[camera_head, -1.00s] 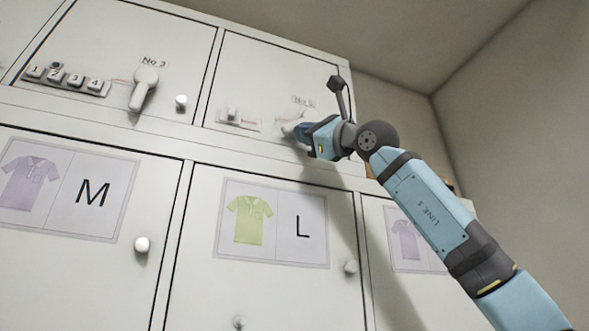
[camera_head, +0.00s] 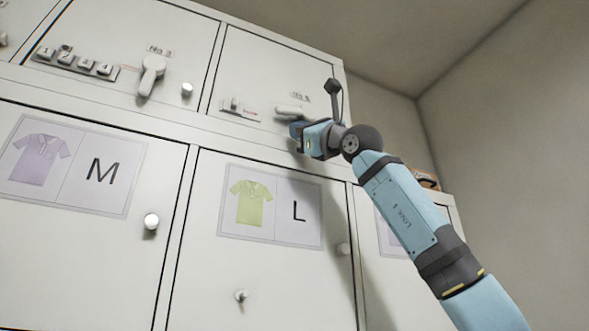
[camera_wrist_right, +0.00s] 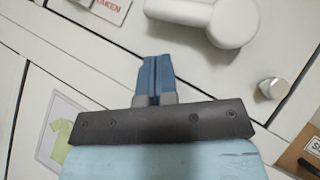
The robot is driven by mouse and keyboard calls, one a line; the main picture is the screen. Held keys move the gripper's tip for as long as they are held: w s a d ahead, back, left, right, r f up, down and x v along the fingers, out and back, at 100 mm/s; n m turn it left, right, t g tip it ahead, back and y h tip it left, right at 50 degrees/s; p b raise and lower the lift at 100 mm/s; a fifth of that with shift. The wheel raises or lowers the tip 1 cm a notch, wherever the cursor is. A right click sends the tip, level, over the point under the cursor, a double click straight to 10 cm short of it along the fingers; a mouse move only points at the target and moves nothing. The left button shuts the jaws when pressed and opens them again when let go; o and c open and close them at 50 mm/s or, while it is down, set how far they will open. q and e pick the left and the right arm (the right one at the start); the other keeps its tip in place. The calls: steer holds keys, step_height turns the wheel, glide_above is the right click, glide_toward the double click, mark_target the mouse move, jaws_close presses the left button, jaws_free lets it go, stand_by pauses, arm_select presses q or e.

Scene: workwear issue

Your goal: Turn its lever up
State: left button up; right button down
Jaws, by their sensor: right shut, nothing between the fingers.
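A white lever (camera_head: 288,110) is on the upper right door, below a small number label. Its handle points left, about level with the door's edges. In the wrist view the lever (camera_wrist_right: 180,10) shows its thick handle and round hub, near the top. My right gripper (camera_head: 297,131) is just below the lever in the head view, shut and empty. In the wrist view its fingertips (camera_wrist_right: 157,62) are together, with a visible gap to the lever. My left gripper is not in view.
The No 3 door has another lever (camera_head: 151,75), hanging down, a row of numbered buttons (camera_head: 75,60) and a knob (camera_head: 187,90). A small switch (camera_head: 234,104) is left of the near lever. Lower doors carry shirt signs and knobs (camera_head: 151,221). A wall stands right.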

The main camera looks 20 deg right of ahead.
arm_select(q)
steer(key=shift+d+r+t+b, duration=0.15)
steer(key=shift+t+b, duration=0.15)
steer(key=shift+b, duration=0.9)
arm_select(e)
steer(key=s+d+f, duration=0.2)
steer(key=s+f, duration=0.5)
steer(key=shift+d+f, duration=0.2)
steer(key=shift+f, duration=0.15)
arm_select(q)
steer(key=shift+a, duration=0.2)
